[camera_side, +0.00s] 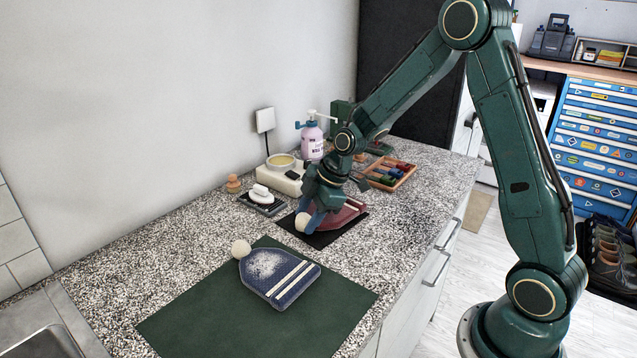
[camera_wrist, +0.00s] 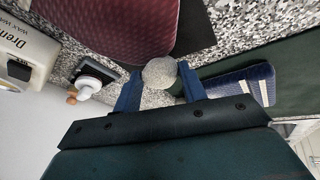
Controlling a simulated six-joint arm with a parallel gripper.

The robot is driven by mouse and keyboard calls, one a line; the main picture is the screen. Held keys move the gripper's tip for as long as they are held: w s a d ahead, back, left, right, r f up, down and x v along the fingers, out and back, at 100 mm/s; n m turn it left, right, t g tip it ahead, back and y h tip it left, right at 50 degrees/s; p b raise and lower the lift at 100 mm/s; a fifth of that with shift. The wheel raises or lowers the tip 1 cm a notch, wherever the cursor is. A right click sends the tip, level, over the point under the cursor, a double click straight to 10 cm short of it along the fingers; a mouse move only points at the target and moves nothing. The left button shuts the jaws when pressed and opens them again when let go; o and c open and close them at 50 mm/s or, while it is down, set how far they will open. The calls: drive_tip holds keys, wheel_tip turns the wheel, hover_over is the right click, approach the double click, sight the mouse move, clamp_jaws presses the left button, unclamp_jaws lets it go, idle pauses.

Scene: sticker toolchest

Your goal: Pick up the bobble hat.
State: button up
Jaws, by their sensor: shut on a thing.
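A red bobble hat (camera_side: 343,214) with a pale bobble lies on a small dark mat (camera_side: 326,236) on the counter. In the wrist view its dark red knit (camera_wrist: 118,30) fills the upper left. My gripper (camera_side: 306,216) is down at it, with its blue fingers shut on the bobble (camera_wrist: 160,73), one on each side. I cannot tell whether the red hat is lifted at all. A second bobble hat, blue with pale stripes (camera_side: 280,277), lies flat and apart on a green mat (camera_side: 225,323); it also shows in the wrist view (camera_wrist: 232,84).
A white brush (camera_side: 262,190) on a dark pad, a cream box with a tin (camera_side: 281,172) and a pump bottle (camera_side: 312,139) stand along the wall. A wooden tray of coloured items (camera_side: 388,173) lies behind my gripper. The counter's right edge is clear.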

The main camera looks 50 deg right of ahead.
wheel_tip(320, 180, up, 19)
idle(0.5)
drive_tip(key=shift+r, duration=0.1)
idle(0.6)
drive_tip(key=s+d+m+g+h, duration=0.1)
drive_tip(key=s+d+m+h, duration=0.5)
drive_tip(key=m, duration=1)
drive_tip(key=shift+s+d+r+m+h, duration=0.3)
drive_tip(key=shift+s+r+m, duration=0.1)
drive_tip(key=shift+s, duration=0.5)
wheel_tip(320, 180, down, 16)
drive_tip(key=shift+r, duration=0.15)
